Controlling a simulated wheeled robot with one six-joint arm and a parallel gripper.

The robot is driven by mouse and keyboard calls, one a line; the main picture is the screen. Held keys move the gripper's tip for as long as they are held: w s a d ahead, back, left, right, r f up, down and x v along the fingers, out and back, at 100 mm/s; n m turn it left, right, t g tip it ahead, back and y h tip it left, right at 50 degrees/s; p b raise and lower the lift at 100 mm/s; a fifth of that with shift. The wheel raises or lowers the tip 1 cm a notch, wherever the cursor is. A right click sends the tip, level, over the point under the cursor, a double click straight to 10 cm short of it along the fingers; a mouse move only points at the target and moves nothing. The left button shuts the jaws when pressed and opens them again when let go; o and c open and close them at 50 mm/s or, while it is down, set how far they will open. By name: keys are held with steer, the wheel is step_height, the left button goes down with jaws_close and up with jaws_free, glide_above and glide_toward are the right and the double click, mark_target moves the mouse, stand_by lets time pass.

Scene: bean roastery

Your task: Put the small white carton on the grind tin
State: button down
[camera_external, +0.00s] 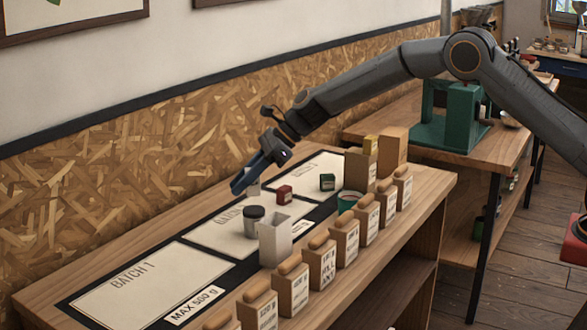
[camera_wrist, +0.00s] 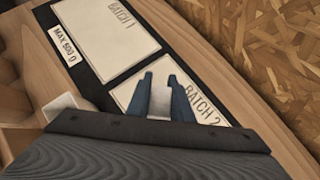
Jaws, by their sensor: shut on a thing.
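My gripper (camera_external: 247,178) is above the far side of the bench, over the middle mat area. Its blue fingers are shut on a small pale carton (camera_external: 253,187), mostly hidden by the fingers. In the wrist view, the white carton (camera_wrist: 159,106) shows between the fingertips (camera_wrist: 160,92), with BATCH 2 lettering beyond. A grey round tin with a dark lid (camera_external: 254,222) stands on the BATCH 2 panel, below the gripper in the outside view and apart from it. No label on it is readable, so I cannot tell for sure that it is the grind tin.
A tall white box (camera_external: 275,243) stands close in front of the grey tin. A red tin (camera_external: 284,194) and a dark green tin (camera_external: 327,182) stand to the right. The BATCH 1 panel (camera_external: 150,287) is clear.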

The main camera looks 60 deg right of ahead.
steer(key=shift+f+p, duration=0.45)
steer(key=shift+f, duration=1.45)
steer(key=shift+f, duration=0.1)
steer(key=c, duration=1.6)
jaws_free()
steer(key=shift+o, duration=0.2)
steer(key=shift+r, duration=0.2)
steer(key=b+v, duration=0.2)
steer(key=v, duration=1)
